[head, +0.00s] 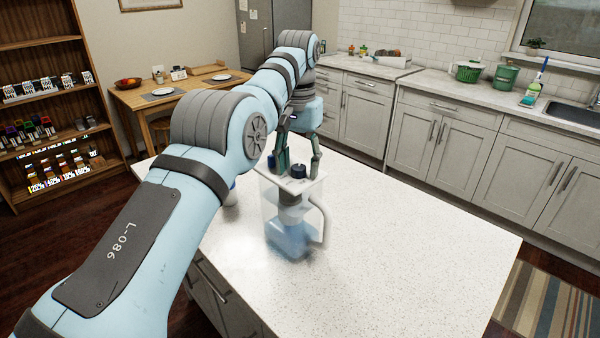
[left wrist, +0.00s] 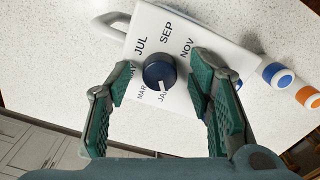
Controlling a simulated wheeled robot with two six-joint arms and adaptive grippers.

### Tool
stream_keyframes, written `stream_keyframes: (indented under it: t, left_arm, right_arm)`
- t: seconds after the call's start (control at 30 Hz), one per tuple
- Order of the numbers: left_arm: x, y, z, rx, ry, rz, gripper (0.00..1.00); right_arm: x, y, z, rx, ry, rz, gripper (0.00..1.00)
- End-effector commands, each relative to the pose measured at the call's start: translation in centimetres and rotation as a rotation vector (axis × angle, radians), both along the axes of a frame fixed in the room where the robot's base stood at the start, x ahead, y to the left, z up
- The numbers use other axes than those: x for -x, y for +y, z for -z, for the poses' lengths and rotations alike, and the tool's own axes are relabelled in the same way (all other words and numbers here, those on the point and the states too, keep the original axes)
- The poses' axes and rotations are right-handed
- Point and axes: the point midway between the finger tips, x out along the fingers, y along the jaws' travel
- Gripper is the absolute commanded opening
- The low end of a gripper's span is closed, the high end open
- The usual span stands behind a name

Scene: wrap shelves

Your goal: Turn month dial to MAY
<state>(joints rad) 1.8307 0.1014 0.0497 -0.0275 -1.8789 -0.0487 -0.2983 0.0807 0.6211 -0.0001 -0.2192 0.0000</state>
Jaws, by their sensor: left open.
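A clear pitcher (head: 290,235) with a white lid (head: 290,184) and a side handle stands on the counter, with blue in its lower part. The dark blue month dial (left wrist: 159,71) sits on the lid; it also shows in the head view (head: 299,171). Its white mark points toward JAN. JUL, SEP and NOV are readable around it, MAR is small, and MAY is partly covered by a finger. My left gripper (left wrist: 160,92) is open, its fingers on either side of the dial and apart from it; it shows above the lid in the head view (head: 298,165). My right gripper is out of view.
The speckled white island counter (head: 410,250) is clear to the right and in front. A blue-ended item (left wrist: 278,76) and an orange-ended item (left wrist: 308,97) stand beside the lid. Shelves (head: 50,100) and a wooden table (head: 165,100) are at the back left.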

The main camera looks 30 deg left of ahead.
Motion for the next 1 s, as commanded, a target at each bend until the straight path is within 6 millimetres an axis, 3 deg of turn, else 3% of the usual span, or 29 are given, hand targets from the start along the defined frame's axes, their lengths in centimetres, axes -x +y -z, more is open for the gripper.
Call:
stream_keyframes:
  t: [0.13,0.43,1.0]
  left_arm:
    - [-0.01,0.00,-0.24,0.000,0.000,0.000,0.46]
    - [-0.01,-0.02,-0.24,0.000,0.000,0.000,0.00]
    - [-0.01,-0.02,-0.25,0.000,0.000,0.055,0.00]
  right_arm:
    - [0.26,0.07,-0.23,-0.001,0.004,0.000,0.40]
    - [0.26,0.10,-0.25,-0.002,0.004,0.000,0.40]
    - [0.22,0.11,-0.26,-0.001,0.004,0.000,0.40]
